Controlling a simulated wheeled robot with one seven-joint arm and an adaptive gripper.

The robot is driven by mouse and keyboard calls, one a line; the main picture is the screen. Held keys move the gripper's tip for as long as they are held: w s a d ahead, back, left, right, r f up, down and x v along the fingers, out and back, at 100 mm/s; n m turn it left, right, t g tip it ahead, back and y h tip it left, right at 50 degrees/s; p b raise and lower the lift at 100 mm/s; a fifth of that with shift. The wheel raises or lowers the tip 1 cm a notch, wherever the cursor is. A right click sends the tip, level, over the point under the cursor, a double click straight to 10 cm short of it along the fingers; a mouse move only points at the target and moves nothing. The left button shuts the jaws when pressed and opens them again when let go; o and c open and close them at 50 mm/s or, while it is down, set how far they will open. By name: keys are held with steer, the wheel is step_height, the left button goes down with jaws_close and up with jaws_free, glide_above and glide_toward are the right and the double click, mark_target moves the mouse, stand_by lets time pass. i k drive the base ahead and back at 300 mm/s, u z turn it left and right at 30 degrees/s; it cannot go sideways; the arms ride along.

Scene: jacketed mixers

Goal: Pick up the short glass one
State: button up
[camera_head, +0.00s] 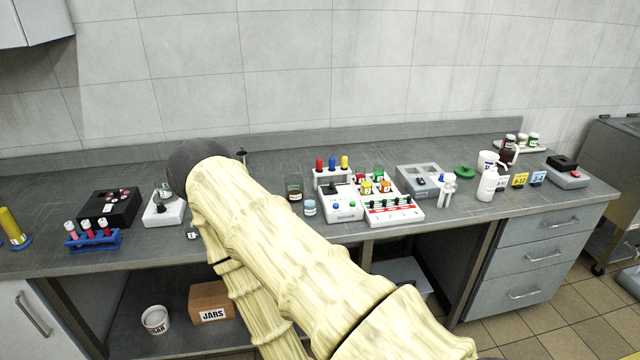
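Several glass vessels stand on the grey bench, and I cannot tell which is the short glass one. A short clear glass with a bluish content (310,207) stands upright near the middle. A taller brownish glass (294,188) stands just behind and left of it. Another glass vessel (164,189) sits on a white device at the left. A small labelled glass piece (192,232) near the front edge is partly hidden by my arm. My pale ribbed arm crosses the middle of the view. My gripper does not show.
White devices with knobs and coloured caps (395,209) stand right of the short glass. White bottles (487,184) stand at the right. A box marked JARS (212,303) is below.

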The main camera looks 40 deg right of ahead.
mark_target(360, 177)
steer(key=i, duration=1.4)
steer(key=z, duration=1.7)
steer(key=i, duration=0.55)
steer(key=z, duration=0.7)
